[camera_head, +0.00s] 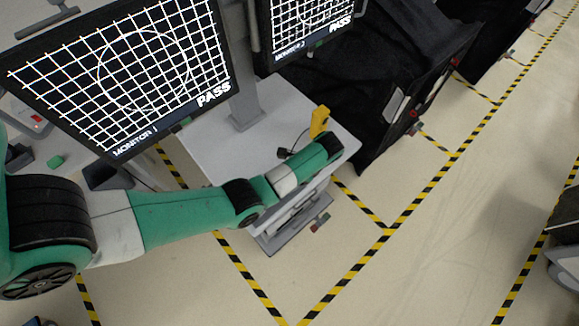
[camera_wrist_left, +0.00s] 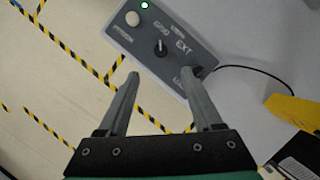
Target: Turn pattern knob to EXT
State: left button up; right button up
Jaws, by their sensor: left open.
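In the left wrist view a grey control box (camera_wrist_left: 146,27) lies at the top, with a black pattern knob (camera_wrist_left: 161,49) standing up from its face. A GRID label (camera_wrist_left: 160,28) is above the knob and an EXT label (camera_wrist_left: 183,47) is to its right. I cannot tell exactly which label the knob points to. My left gripper (camera_wrist_left: 164,75) is open and empty, its fingertips just below the knob and apart from it. In the head view my left arm reaches across the cart; the box and fingers cannot be made out there. My right gripper is not in view.
A white round button (camera_wrist_left: 132,19) is on the box. A dark cable (camera_wrist_left: 245,68) runs right, near a yellow object (camera_wrist_left: 293,109), which also stands on the cart top (camera_head: 200,140) in the head view. Monitors (camera_head: 130,70) stand behind my arm. Black-covered carts (camera_head: 370,80) are at the right.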

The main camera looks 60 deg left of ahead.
pick_arm(q)
jog(key=b+x, duration=0.6)
jog(key=x, duration=0.3)
jog(key=shift+f, duration=0.3)
jog(key=shift+s+a+f, duration=0.2)
jog(key=shift+f, duration=0.1)
jog(key=shift+s+a+f, duration=0.1)
jog(key=shift+s+f, duration=0.1)
jog(key=shift+f, duration=0.4)
jog(key=shift+c, duration=0.2)
grip_shut()
